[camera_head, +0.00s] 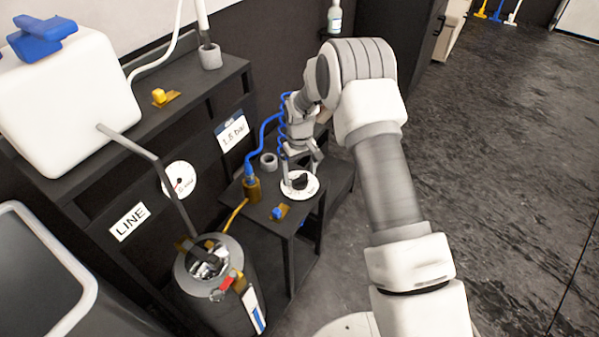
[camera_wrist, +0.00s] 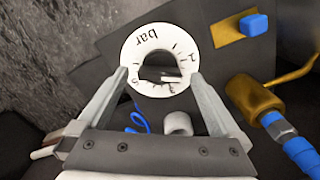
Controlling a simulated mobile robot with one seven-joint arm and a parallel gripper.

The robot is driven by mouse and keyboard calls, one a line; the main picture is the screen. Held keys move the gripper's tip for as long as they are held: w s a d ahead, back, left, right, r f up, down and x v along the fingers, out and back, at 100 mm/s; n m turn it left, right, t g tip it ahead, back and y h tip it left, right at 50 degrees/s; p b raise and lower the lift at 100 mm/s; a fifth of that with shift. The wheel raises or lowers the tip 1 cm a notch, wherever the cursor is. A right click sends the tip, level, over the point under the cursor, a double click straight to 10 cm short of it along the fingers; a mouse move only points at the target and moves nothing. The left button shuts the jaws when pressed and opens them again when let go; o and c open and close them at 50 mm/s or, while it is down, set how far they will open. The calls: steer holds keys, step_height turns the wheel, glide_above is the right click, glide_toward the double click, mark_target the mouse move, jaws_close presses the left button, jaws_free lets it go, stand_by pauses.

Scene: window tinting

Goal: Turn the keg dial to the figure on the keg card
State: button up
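The keg dial is a white ring marked "bar" with figures around a dark knob. It lies on a small black stand in the head view (camera_head: 299,194) and is close up in the wrist view (camera_wrist: 134,43). The dark knob (camera_wrist: 155,72) has a pale mark on its right part; the figure it points to is unclear. My gripper (camera_wrist: 160,77) is open, its fingers apart at either side of the dial, with a gap to the knob. In the head view my gripper (camera_head: 302,174) is over the dial. The keg card (camera_head: 231,132) appears to read "1.8 bar".
A brass fitting with a blue hose (camera_head: 252,186), a grey ring (camera_head: 268,161) and a blue-handled brass valve (camera_head: 279,212) are near the dial. A metal keg (camera_head: 187,268), a round gauge (camera_head: 180,180) and a LINE label (camera_head: 130,222) are left. Open floor is right.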

steer(key=shift+r, duration=0.1)
step_height(320, 180, up, 17)
steer(key=p, duration=0.3)
steer(key=shift+r, duration=0.2)
stand_by(0.3)
step_height(320, 180, up, 13)
steer(key=m+t+p, duration=0.1)
steer(key=p, duration=0.2)
glide_above(300, 176)
steer(key=s+d, duration=0.3)
steer(key=s, duration=0.2)
steer(key=s+d+r+m+t+p, duration=0.15)
steer(key=s+d+r, duration=0.25)
steer(key=s+r, duration=0.45)
steer(key=s+d+r+m+t+p, duration=0.1)
steer(key=s+r+p, duration=0.1)
steer(key=s, duration=0.4)
steer(key=s+d+r+t+p, duration=0.1)
steer(key=s+d+r, duration=0.1)
steer(key=s+r, duration=0.2)
steer(key=s+d+r+m+t+p, duration=0.1)
steer(key=s+r+p, duration=0.1)
steer(key=s, duration=0.7)
steer(key=shift+s+d+r+m+p, duration=0.3)
steer(key=shift+s+r+m, duration=0.05)
steer(key=shift+r, duration=0.2)
steer(key=shift+a, duration=0.1)
